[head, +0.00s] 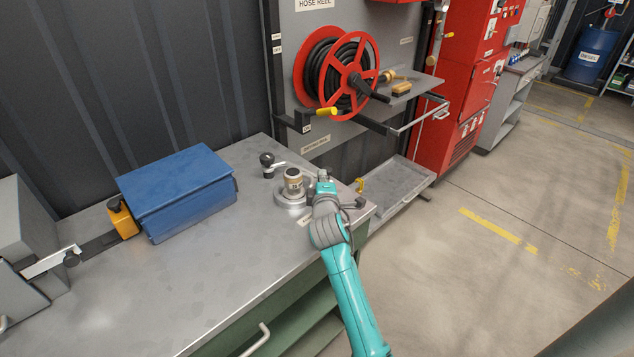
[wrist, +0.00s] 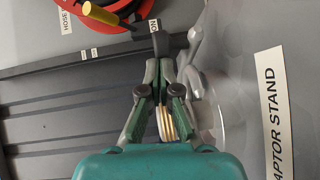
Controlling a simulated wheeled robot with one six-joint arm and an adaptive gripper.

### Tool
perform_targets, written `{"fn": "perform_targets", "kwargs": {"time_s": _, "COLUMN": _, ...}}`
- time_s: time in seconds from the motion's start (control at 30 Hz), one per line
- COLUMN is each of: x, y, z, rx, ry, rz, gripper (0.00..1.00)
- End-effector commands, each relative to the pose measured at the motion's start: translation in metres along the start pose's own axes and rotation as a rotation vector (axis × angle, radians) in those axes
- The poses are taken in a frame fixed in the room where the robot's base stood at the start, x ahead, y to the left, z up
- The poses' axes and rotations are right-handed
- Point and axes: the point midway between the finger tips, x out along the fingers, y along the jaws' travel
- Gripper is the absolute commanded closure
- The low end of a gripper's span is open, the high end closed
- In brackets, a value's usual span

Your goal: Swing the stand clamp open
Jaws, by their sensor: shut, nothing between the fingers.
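The adaptor stand is a round metal base (head: 290,200) near the right end of the steel bench, with a brass-and-cream fitting (head: 293,181) upright on it. A black knob on a metal arm (head: 267,160) stands at its back left. Another dark knob (head: 360,203) shows at its right; I cannot tell which part is the clamp. My gripper (head: 325,178) is just right of the fitting, over the stand, partly hiding it. In the wrist view, my gripper (wrist: 160,66) has its fingers together and empty. Ridged brass (wrist: 166,124) shows behind the fingers, and the stand's pale metal (wrist: 205,95) is at right.
A blue box (head: 178,190) lies on the bench (head: 225,275) at left. The bench's front middle is clear.

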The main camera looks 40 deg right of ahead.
Motion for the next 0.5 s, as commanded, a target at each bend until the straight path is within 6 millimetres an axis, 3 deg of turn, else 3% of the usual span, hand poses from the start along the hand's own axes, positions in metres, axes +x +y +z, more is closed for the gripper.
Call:
{"fn": "perform_targets", "kwargs": {"time_s": 0.27, "x": 0.024, "y": 0.004, "z": 0.014, "rx": -0.001, "ry": 0.011, "rz": -0.001, "gripper": 1.0}}
{"fn": "perform_targets", "kwargs": {"time_s": 0.5, "x": 0.062, "y": 0.01, "z": 0.028, "rx": -0.001, "ry": 0.01, "rz": 0.0, "gripper": 1.0}}
